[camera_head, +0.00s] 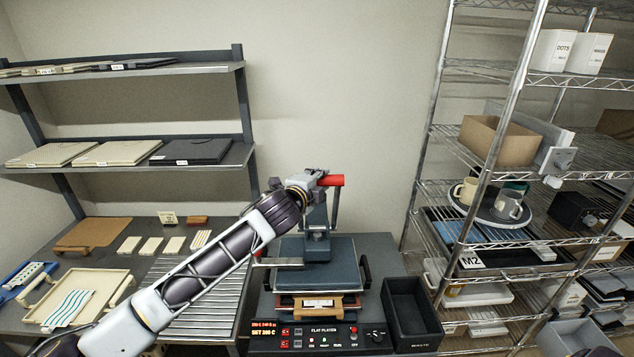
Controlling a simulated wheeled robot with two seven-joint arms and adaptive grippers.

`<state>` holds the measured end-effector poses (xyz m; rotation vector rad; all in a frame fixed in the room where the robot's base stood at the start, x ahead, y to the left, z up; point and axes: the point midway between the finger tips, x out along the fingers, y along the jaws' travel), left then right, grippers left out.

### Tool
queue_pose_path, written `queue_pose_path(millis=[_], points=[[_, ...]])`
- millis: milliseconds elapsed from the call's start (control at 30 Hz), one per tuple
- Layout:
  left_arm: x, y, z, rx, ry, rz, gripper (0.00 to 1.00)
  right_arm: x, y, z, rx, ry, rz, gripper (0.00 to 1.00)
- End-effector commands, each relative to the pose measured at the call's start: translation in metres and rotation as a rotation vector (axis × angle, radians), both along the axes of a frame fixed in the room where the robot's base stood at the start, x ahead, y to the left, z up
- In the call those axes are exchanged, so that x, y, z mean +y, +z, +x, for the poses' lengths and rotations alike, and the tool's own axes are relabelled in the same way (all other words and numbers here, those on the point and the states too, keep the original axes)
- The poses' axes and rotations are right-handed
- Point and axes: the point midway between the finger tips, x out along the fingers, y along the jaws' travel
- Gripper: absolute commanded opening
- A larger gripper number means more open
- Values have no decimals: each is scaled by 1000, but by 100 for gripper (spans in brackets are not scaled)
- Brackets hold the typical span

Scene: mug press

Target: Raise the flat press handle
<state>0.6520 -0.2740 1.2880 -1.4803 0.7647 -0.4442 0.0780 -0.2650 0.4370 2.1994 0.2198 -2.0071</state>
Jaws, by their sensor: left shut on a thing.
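The flat press (345,262) stands on the bench at the centre, with a dark upper platen and a control panel (322,337) marked "FLAT PLATEN" in front. Its handle (333,181) has a red grip at the top, beside the press column. My left arm reaches in from the lower left. My left gripper (316,181) is shut on the handle at the red grip; its fingers partly hide the grip. A tan piece (318,305) shows at the front below the upper platen. My right gripper is not in view.
A black open bin (411,312) stands right of the press. A slatted rack (200,285) and a cream tray (75,300) lie to the left. A wire shelf (480,245) with mugs on a round tray stands at the right. Wall shelves (120,163) hold flat boards.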

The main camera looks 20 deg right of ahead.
Motion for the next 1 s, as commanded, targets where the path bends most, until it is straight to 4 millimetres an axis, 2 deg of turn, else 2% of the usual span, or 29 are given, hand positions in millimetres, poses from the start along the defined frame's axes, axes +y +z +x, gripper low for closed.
queue_pose_path(millis=[367, 400, 567, 1000], points=[[0, 1, 0, 2, 0, 1, 0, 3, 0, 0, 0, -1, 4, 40], [0, 1, 0, 2, 0, 1, 29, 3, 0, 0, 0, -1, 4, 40], [0, 1, 0, 2, 0, 1, 50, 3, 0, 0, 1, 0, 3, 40], [1, 0, -1, 3, 0, 1, 50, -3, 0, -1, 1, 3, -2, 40]])
